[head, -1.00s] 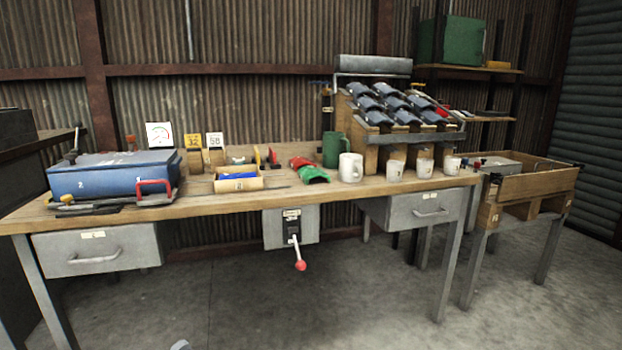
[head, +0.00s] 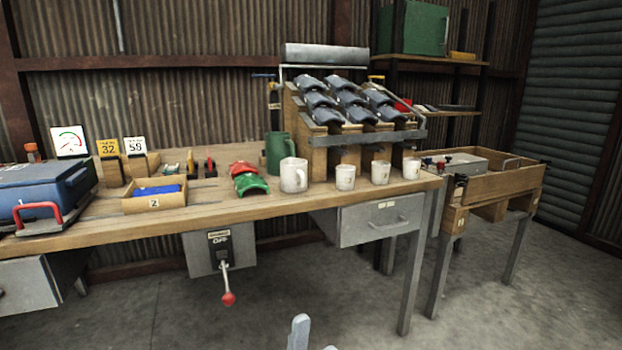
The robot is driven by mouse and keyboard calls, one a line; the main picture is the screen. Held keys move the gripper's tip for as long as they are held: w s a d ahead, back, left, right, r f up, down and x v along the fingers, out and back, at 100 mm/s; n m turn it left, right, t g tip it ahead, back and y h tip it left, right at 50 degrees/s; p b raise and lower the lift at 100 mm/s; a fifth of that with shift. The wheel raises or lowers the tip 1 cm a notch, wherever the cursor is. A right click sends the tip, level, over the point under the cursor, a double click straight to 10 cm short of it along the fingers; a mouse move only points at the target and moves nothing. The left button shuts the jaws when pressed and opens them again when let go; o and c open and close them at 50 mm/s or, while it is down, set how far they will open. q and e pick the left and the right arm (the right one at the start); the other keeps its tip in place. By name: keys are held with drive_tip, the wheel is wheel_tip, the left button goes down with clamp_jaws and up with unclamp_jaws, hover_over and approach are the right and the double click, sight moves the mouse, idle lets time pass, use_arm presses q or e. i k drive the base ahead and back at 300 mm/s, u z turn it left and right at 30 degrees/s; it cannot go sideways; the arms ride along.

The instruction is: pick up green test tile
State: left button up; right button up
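The green test tile (head: 251,184) is a small curved green piece on the wooden bench, near its front edge. It lies just in front of a similar red tile (head: 243,167) and left of a white mug. One gripper, which looks like my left gripper (head: 315,338), shows only its two grey fingertips at the bottom edge. They are apart with nothing visible between them, below and in front of the bench, away from the tile. My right gripper is not in view.
A small wooden box (head: 154,202) with blue contents is at left. A lever with a red knob (head: 228,298) hangs below the bench front. The floor (head: 170,325) in front looks clear.

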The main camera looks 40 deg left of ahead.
sight(244, 181)
drive_tip(key=z, duration=0.2)
drive_tip(key=i, duration=0.85)
drive_tip(key=u, duration=0.7)
drive_tip(key=i, duration=0.8)
drive_tip(key=u, duration=0.8)
